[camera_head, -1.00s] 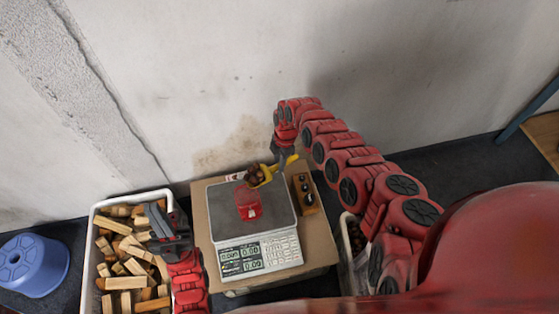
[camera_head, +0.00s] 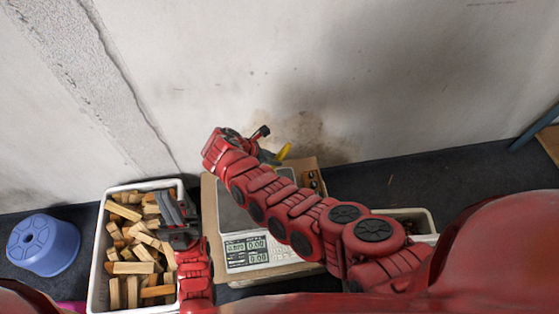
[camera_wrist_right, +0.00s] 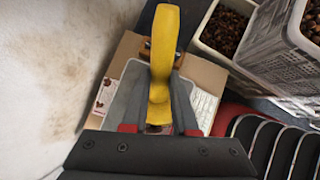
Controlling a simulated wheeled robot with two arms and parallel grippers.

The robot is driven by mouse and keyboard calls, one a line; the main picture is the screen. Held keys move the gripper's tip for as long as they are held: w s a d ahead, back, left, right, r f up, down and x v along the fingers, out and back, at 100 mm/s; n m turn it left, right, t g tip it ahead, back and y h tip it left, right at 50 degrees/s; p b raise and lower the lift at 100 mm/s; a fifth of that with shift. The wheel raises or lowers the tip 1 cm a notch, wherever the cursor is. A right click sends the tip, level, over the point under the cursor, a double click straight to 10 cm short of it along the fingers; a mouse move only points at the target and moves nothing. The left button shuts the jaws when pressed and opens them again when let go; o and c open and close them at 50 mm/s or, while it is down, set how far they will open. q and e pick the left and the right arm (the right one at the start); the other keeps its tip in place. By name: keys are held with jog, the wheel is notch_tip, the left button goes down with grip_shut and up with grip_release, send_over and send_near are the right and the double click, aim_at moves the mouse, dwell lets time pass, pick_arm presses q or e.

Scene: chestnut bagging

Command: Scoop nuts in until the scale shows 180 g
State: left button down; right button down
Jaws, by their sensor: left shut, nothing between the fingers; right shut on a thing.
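My right gripper (camera_head: 268,148) is above the back of the scale, and its arm crosses in front of the plate. It is shut on the yellow scoop (camera_head: 284,152); in the right wrist view the scoop (camera_wrist_right: 162,55) sits between the fingers (camera_wrist_right: 158,112). The scoop's bowl and any nuts in it are hidden. The scale (camera_head: 236,216) has its plate partly covered by my arm. Its display (camera_head: 245,245) is lit, but the digits are too small to read surely. The red bag is hidden in the head view. My left gripper (camera_head: 176,212) is shut and empty over the wood crate.
A white crate of wood pieces (camera_head: 98,284) stands left of the scale. A blue stool (camera_head: 44,244) is further left. A wooden block with dark holes (camera_head: 312,181) is behind the scale. A crate of nuts (camera_wrist_right: 207,50) shows at the right wrist view's top right. The wall is close behind.

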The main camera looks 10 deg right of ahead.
jog(key=a+h+b, duration=0.1)
jog(key=b, duration=0.1)
jog(key=a+h+b, duration=0.1)
jog(key=shift+s+a+r+t+h+b, duration=0.25)
jog(key=shift+s+a+t+h+b, duration=0.05)
jog(key=shift+s+t+b, duration=0.1)
jog(key=shift+a+r+h+b, duration=0.3)
jog(key=shift+a+r+b, duration=0.05)
jog(key=shift+r+b, duration=0.1)
jog(key=shift+s, duration=0.1)
